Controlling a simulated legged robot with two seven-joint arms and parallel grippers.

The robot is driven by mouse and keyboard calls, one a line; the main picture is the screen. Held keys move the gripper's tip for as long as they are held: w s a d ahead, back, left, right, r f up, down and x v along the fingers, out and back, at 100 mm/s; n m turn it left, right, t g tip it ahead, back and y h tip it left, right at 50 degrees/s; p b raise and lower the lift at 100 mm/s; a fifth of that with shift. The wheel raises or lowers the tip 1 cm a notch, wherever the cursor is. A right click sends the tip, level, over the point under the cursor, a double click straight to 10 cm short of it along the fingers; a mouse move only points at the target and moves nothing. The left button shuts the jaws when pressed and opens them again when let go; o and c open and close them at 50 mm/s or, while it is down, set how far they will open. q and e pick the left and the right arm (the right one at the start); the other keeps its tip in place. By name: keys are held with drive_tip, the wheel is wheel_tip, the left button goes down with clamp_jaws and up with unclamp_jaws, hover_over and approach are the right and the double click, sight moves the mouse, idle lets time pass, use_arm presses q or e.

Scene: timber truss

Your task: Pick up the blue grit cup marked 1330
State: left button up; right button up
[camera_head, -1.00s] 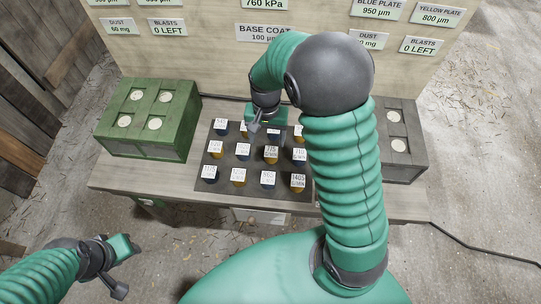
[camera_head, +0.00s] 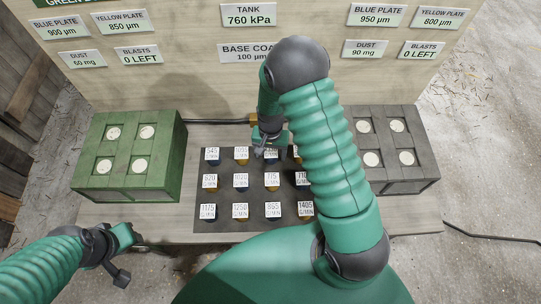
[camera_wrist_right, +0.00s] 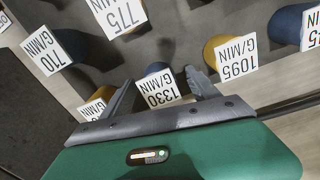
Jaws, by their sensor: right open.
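The blue cup marked 1330 (camera_wrist_right: 158,90) stands in the right wrist view between the two dark fingers of my right gripper (camera_wrist_right: 158,80). Its white label faces the camera, and the blue side shows above it. The fingers are open on either side of the cup; I cannot tell whether they touch it. In the head view my right gripper (camera_head: 270,143) is over the back row of cups and largely hides this cup. My left gripper (camera_head: 122,240) is away at the lower left, off the bench; its fingers are not clear.
Blue and yellow cups stand in rows on a dark mat (camera_head: 237,204). Close neighbours are the yellow 1095 cup (camera_wrist_right: 236,55), the 775 cup (camera_wrist_right: 121,14) and the 710 cup (camera_wrist_right: 47,50). A green box (camera_head: 126,157) and a grey box (camera_head: 385,147) flank the mat.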

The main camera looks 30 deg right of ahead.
drive_tip(key=shift+w, duration=0.1)
drive_tip(key=shift+c, duration=1.1)
drive_tip(key=shift+d, duration=0.15)
drive_tip(key=c, duration=0.7)
clamp_jaws()
